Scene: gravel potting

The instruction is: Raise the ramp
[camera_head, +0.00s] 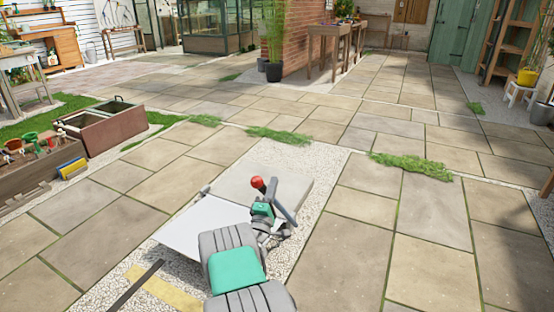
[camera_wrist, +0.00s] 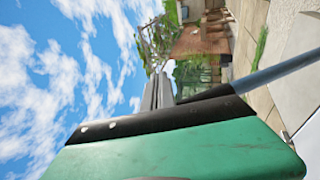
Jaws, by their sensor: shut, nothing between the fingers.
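A pale ramp panel (camera_head: 195,228) lies on the gravel strip in front of me, against a grey slab (camera_head: 245,180); I cannot tell its tilt. A red ball knob (camera_head: 257,182) and a grey bar (camera_head: 284,205) show beside my green and grey wrist, which partly hides them. My gripper (camera_wrist: 158,88) is shut and empty in the wrist view, its fingers pointing up the picture. A grey rod (camera_wrist: 280,68) passes to the right of the fingers; I cannot tell whether it touches the gripper.
A yellow strip (camera_head: 172,293) and a dark bar (camera_head: 135,285) lie at lower left. A brown box (camera_head: 110,128) and a planter with tools (camera_head: 40,175) stand at left. Paving on the right is clear.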

